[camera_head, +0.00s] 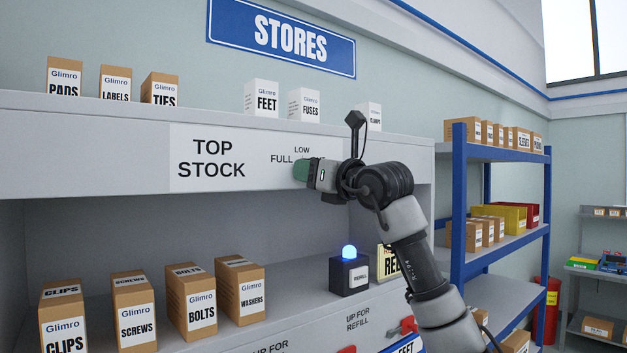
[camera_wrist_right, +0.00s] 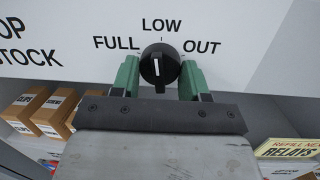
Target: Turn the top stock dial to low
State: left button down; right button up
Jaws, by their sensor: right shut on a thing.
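The top stock dial (camera_wrist_right: 160,66) is a round black knob with a white line, on the pale panel. The line stands nearly upright, pointing up towards the printed LOW (camera_wrist_right: 161,25). FULL (camera_wrist_right: 116,43) is printed to its left and OUT (camera_wrist_right: 202,47) to its right. My right gripper (camera_wrist_right: 160,75) has its green fingers on either side of the knob and is shut on it. In the head view the right gripper (camera_head: 303,170) is against the panel beside the TOP STOCK label (camera_head: 212,158), and it hides the knob and OUT. My left gripper is out of view.
Boxes stand on the shelf above, including FEET (camera_head: 262,98) and FUSES (camera_head: 304,104). Below are BOLTS (camera_head: 190,300) and WASHERS (camera_head: 240,290) boxes, and a dark box with a lit blue lamp (camera_head: 349,253). A blue rack (camera_head: 459,200) stands to the right.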

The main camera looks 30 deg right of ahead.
jog(key=shift+m, duration=0.7)
jog(key=shift+s+r+h, duration=0.1)
jog(key=shift+r+h, duration=0.05)
jog(key=shift+h, duration=0.15)
jog(key=o, duration=0.9)
jog(key=shift+b, duration=0.3)
jog(key=s+b, duration=0.1)
jog(key=s, duration=0.2)
jog(key=s+d+f+b, duration=0.1)
jog(key=s+b, duration=0.1)
jog(key=s, duration=0.2)
jog(key=s+b, duration=0.2)
jog(key=s, duration=0.1)
jog(key=shift+s+d+f, duration=0.2)
jog(key=shift+d+f, duration=0.05)
jog(key=shift+f, duration=0.15)
